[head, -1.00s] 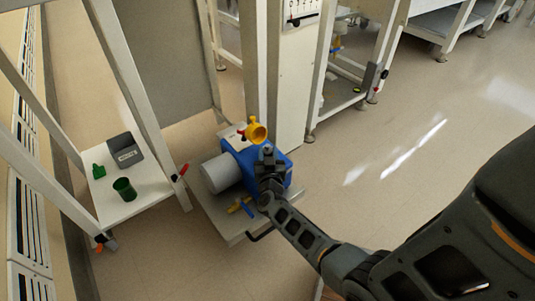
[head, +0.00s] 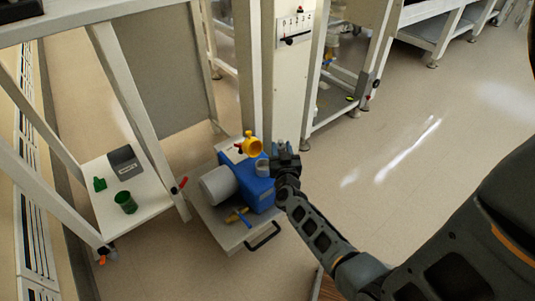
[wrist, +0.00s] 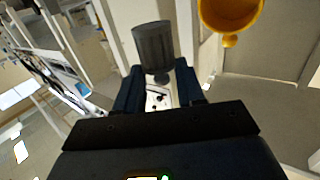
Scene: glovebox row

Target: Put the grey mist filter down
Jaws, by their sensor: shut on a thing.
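The grey mist filter (wrist: 153,45), a dark ribbed cylinder, is held at the tips of my gripper (wrist: 158,84) in the wrist view. In the head view my gripper (head: 284,160) is at the right side of the blue pump (head: 259,191), with a small part of the filter (head: 281,146) showing above it. The pump has a pale grey motor cylinder (head: 218,185), a grey round port (head: 263,168) on top and a yellow fitting (head: 252,146) behind. The filter looks raised in the air, apart from the pump.
The pump stands on a low tray (head: 218,226) with a black handle (head: 262,236); a yellow and blue valve (head: 238,216) is at its front. A white shelf (head: 143,206) at the left holds a green cup (head: 125,202) and a grey box (head: 124,160). Open floor (head: 360,210) lies right.

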